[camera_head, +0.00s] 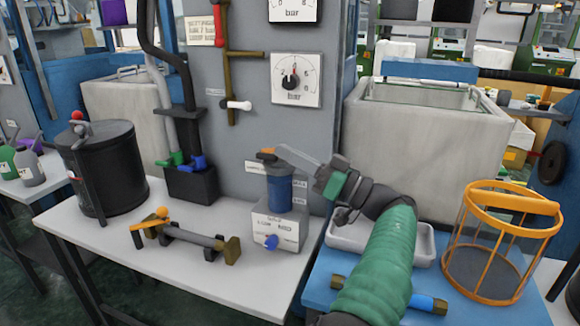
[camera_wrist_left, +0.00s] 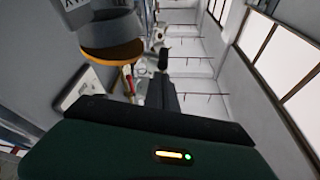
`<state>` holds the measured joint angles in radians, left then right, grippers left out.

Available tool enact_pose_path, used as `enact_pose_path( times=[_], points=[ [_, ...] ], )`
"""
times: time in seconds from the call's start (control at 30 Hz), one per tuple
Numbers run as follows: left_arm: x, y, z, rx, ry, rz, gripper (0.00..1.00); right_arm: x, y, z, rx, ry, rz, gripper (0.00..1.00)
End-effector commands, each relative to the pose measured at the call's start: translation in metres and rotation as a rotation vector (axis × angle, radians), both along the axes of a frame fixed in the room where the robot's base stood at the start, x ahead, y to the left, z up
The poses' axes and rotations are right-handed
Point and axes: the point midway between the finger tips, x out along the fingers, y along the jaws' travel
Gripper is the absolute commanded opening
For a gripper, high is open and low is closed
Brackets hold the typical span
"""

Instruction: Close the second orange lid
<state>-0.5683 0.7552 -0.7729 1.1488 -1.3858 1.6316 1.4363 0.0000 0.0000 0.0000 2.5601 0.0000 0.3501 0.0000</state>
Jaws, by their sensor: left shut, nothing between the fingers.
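A blue canister (camera_head: 281,192) stands upright on a small grey box (camera_head: 279,226) with a blue knob. A small orange lid part (camera_head: 267,154) shows at the canister's top left; the rest of the top is partly hidden by my gripper. My left gripper (camera_head: 281,150) is shut and empty, with its pale fingers over the canister's top, close to the orange part. I cannot tell whether they touch. In the left wrist view, a round piece with an orange face (camera_wrist_left: 115,51) is left of the dark fingers (camera_wrist_left: 163,75). My right gripper is not in view.
A black pot (camera_head: 105,170) and a clamp-like tool with an orange handle (camera_head: 160,214) stand on the white table (camera_head: 205,279). An orange cage (camera_head: 501,240) and a grey tray (camera_head: 425,244) are on the right. A grey panel with gauges (camera_head: 296,80) rises behind the canister.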

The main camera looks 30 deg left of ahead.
Motion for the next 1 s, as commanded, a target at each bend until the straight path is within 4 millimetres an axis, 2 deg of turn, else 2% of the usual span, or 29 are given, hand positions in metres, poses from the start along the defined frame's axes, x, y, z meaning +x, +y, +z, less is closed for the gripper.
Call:
enact_pose_path(
  times=[0.03, 0.1, 0.4, 1.0],
  points=[
    [0.0, 0.0, -0.014, 0.011, -0.035, 0.0, 0.0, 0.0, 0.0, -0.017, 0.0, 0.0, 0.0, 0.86],
    [-0.002, 0.0, -0.019, 0.022, -0.085, 0.001, 0.0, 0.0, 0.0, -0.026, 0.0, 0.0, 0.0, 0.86],
    [-0.005, -0.001, -0.032, 0.057, -0.233, 0.001, 0.0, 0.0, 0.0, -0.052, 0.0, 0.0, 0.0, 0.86],
    [-0.006, -0.001, -0.036, 0.065, -0.28, 0.001, 0.0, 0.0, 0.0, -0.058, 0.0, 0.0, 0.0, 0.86]
  ],
)
